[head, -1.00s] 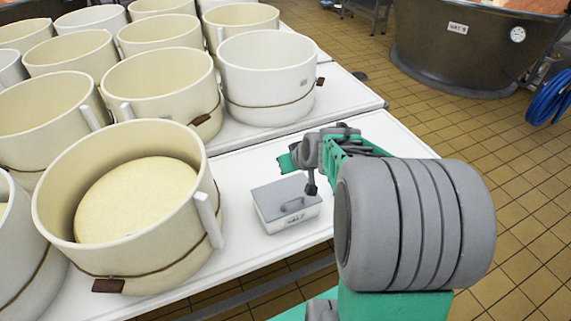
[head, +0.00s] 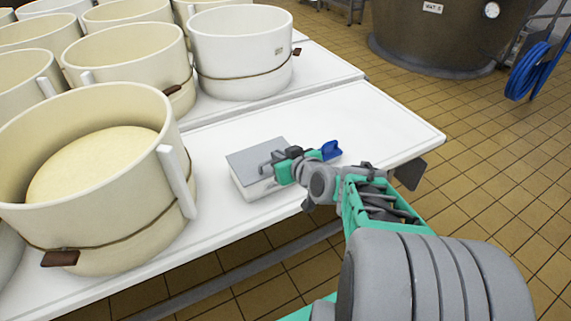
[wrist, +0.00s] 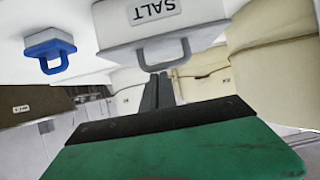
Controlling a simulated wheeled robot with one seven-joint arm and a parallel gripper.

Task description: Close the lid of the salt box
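The salt box (head: 262,187) is a small white box near the table's front edge. Its flat grey lid (head: 257,157) lies over the top; I cannot tell whether a thin gap remains under it. In the wrist view the box hangs upside down in the picture, with a SALT label (wrist: 153,10) and a grey loop handle (wrist: 164,50). My gripper (head: 272,163) is at the right side of the lid in the head view. In the wrist view its fingers (wrist: 158,76) are together, tips at the handle's bar. I see nothing held between them.
A blue-handled object (head: 328,151) lies on the white table (head: 370,120) just right of the box. A large cream tub (head: 90,180) with a wooden tag stands to the left, with several more behind. The table to the right is clear. A dark vat (head: 430,40) stands beyond.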

